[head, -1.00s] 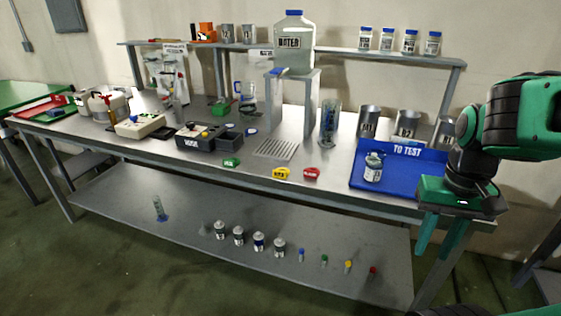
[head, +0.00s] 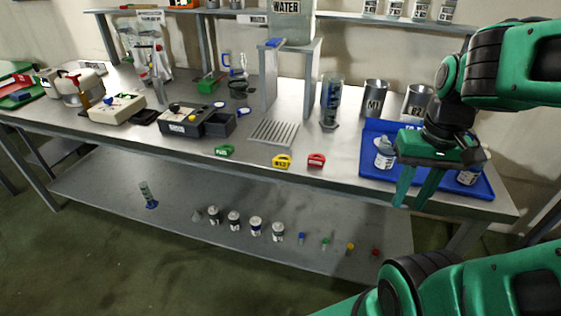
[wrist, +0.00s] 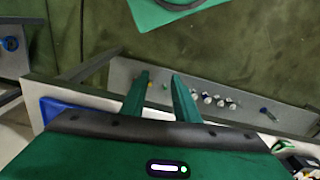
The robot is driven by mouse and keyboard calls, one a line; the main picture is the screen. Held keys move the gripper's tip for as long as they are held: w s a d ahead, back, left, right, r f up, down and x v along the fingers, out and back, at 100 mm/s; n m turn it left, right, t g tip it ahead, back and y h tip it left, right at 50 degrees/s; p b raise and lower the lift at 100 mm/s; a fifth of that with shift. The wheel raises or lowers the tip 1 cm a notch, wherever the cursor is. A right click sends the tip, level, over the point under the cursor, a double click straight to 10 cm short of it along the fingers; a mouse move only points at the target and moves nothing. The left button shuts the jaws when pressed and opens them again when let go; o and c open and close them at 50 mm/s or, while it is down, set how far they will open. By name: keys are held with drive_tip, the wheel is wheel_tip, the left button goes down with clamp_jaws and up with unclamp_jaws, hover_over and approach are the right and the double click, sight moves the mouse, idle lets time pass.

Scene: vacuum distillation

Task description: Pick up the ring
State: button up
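A dark, ring-shaped item (head: 238,88) sits at the back of the bench in the head view, near the clear beaker with a blue handle (head: 233,63). A small round blue and white item (head: 243,111) lies in front of it. Both are small, and I cannot tell for sure which is the ring. My gripper (head: 413,198) hangs in front of the blue tray at the right, well away from both. Its two green fingers point down, apart and empty. The wrist view shows the same gap between the fingers (wrist: 160,78), with no ring there.
The blue tray (head: 483,190) holds labelled bottles. A water container (head: 292,24) stands on a raised stand (head: 311,85). A tall glass cylinder (head: 331,100) and metal cups (head: 374,97) stand to its right. The lower shelf (head: 110,180) carries bottles and small coloured items.

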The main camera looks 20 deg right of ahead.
drive_tip(key=w+a+r+n+t, duration=0.1)
drive_tip(key=w+a+n, duration=0.15)
drive_tip(key=w, duration=0.35)
drive_tip(key=w+a+n, duration=0.1)
drive_tip(key=w+n, duration=0.3)
drive_tip(key=w, duration=0.2)
drive_tip(key=n+t+y, duration=0.1)
drive_tip(key=n+y, duration=0.2)
drive_tip(key=n, duration=0.7)
approach(282, 160)
drive_tip(key=f, duration=0.2)
drive_tip(key=w+a+f, duration=0.1)
drive_tip(key=shift+n+y, duration=0.35)
drive_tip(key=shift+y, duration=0.05)
drive_tip(key=shift+d+x, duration=0.15)
drive_tip(key=shift+x, duration=1.3)
drive_tip(key=shift+d+x, duration=0.1)
drive_tip(key=shift+x, duration=1.3)
drive_tip(key=shift+s+f, duration=0.1)
drive_tip(key=shift+s, duration=0.05)
clamp_jaws()
